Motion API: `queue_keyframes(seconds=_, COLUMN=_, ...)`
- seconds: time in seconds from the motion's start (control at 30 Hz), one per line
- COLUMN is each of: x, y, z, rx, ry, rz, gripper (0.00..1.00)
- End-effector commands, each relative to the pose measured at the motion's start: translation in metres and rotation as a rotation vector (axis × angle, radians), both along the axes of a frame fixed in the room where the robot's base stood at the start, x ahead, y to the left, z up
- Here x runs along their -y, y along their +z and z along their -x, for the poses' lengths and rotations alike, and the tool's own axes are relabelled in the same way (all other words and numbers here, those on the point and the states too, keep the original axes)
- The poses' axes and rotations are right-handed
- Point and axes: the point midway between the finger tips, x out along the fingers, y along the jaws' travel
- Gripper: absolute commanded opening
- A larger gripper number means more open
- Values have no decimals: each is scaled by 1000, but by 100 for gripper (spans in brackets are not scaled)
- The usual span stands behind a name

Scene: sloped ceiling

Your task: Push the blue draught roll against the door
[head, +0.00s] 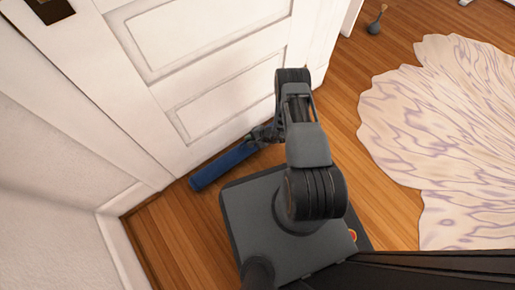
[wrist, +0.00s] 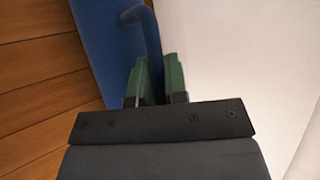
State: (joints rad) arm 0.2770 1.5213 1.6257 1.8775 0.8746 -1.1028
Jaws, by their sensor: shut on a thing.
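The blue draught roll (head: 222,167) lies on the wooden floor along the foot of the white door (head: 190,75). Its left end is near the door's left lower corner, and its right part is hidden by my arm. In the head view I cannot tell whether it touches the door. My gripper (head: 264,135) is low at the roll's right part. In the wrist view, my green fingers (wrist: 160,80) are shut on a blue curved handle of the roll (wrist: 103,45). The white door surface fills the right side there.
A white wall and skirting (head: 118,235) meet the door side at the left. A pale purple-veined rug (head: 440,130) lies at the right. A small grey object (head: 375,24) stands on the floor at the top right. Bare wooden floor (head: 340,115) lies between arm and rug.

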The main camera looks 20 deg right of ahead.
Motion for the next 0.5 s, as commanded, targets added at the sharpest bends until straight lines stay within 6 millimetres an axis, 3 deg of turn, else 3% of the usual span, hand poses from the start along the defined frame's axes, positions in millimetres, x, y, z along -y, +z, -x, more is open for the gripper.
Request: queue_keyframes(seconds=0.5, x=-8, y=0, z=-22, rx=4, ry=2, rz=-2, gripper=0)
